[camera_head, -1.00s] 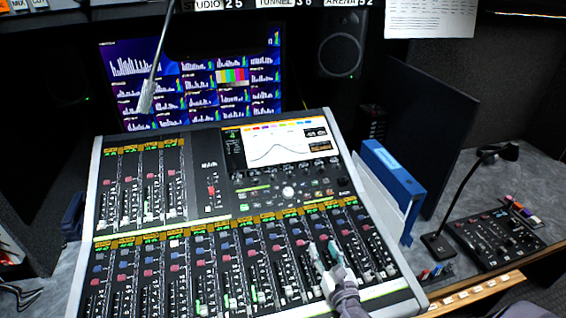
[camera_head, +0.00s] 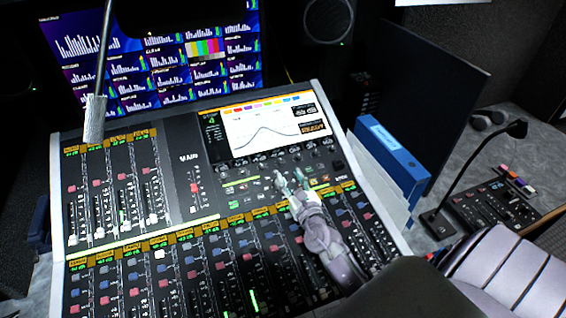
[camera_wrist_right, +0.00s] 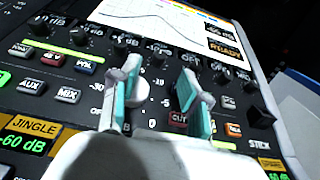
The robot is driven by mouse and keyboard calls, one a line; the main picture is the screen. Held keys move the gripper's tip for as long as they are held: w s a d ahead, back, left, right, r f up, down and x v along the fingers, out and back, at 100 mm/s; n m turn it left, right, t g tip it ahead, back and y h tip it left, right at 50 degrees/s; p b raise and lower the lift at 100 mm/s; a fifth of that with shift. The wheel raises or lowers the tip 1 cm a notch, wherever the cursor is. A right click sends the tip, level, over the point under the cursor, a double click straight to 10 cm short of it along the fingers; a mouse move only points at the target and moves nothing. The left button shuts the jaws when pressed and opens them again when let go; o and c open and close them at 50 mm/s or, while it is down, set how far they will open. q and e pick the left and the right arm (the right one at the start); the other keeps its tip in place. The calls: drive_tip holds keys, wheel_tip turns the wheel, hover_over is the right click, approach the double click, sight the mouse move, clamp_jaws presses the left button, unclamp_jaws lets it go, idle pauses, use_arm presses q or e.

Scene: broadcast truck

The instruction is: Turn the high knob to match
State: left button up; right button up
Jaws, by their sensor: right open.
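The mixing console (camera_head: 215,222) fills the head view, with a lit curve screen (camera_head: 262,132) at its upper right. A row of small dark knobs (camera_head: 290,152) runs under the screen; it also shows in the right wrist view (camera_wrist_right: 190,59). I cannot read which knob is the high one. A larger white knob (camera_wrist_right: 138,92) with dB marks around it sits below the row. My right gripper (camera_head: 290,181) is open over the panel below the row. In the right wrist view its two teal-padded fingers (camera_wrist_right: 157,85) stand apart with the white knob seen between them. My left gripper is not in view.
A blue binder (camera_head: 390,160) stands close along the console's right edge. A gooseneck microphone (camera_head: 96,115) hangs in front at the left. Several faders (camera_head: 120,215) cover the lower console. A small control box with a microphone (camera_head: 490,205) stands at the right.

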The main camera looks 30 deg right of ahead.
sight(282, 163)
drive_tip(key=x, duration=0.4)
drive_tip(key=shift+w, duration=0.3)
drive_tip(key=shift+w+d, duration=0.1)
drive_tip(key=shift+w, duration=0.25)
drive_tip(key=shift+w+d, duration=0.1)
drive_tip(key=shift+w, duration=0.2)
drive_tip(key=shift+c, duration=0.5)
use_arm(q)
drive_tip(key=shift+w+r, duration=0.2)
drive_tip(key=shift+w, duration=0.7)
use_arm(e)
clamp_jaws()
